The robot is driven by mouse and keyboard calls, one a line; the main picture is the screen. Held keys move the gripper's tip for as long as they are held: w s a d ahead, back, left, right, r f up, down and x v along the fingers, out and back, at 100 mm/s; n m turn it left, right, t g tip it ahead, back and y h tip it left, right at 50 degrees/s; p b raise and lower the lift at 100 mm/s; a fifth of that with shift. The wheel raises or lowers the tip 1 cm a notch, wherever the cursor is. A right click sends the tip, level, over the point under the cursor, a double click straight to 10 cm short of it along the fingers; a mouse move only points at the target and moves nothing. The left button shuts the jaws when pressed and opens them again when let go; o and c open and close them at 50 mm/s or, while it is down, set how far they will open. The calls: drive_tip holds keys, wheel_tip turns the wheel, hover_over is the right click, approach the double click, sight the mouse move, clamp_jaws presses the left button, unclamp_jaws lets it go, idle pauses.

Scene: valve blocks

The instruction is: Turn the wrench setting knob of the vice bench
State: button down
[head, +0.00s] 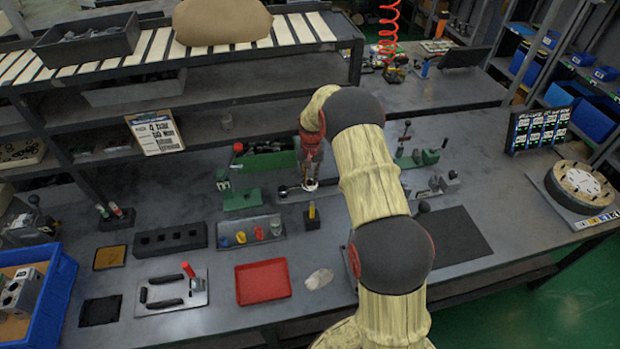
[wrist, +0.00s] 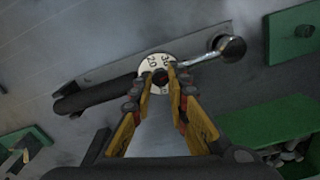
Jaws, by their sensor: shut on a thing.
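The wrench setting knob (wrist: 159,66) is a round white dial with dark numbers, 20 and 30 among them, and a dark red centre. It sits on a flat grey bar between a black grip (wrist: 95,97) on the left and a metal lever end with a dark round tip (wrist: 233,48) on the right. My gripper (wrist: 161,80) is shut on the knob's centre in the wrist view, its yellow fingers hiding the dial's lower part. In the head view my gripper (head: 311,186) points down at the bench, and the knob is mostly hidden beneath it.
Green vice blocks (head: 241,198) stand left of my gripper, with a red-tipped lever behind. A yellow-and-black upright piece (head: 312,213) stands just in front. A dark mat (head: 452,237) lies right.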

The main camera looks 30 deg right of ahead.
sight(310, 182)
drive_tip(key=m, duration=0.6)
drive_tip(key=shift+m+p, duration=0.3)
drive_tip(key=m, duration=0.5)
idle(0.4)
drive_tip(key=c, duration=1.8)
unclamp_jaws()
drive_tip(key=shift+o, duration=0.4)
wheel_tip(310, 182, up, 12)
drive_tip(key=shift+s, duration=0.1)
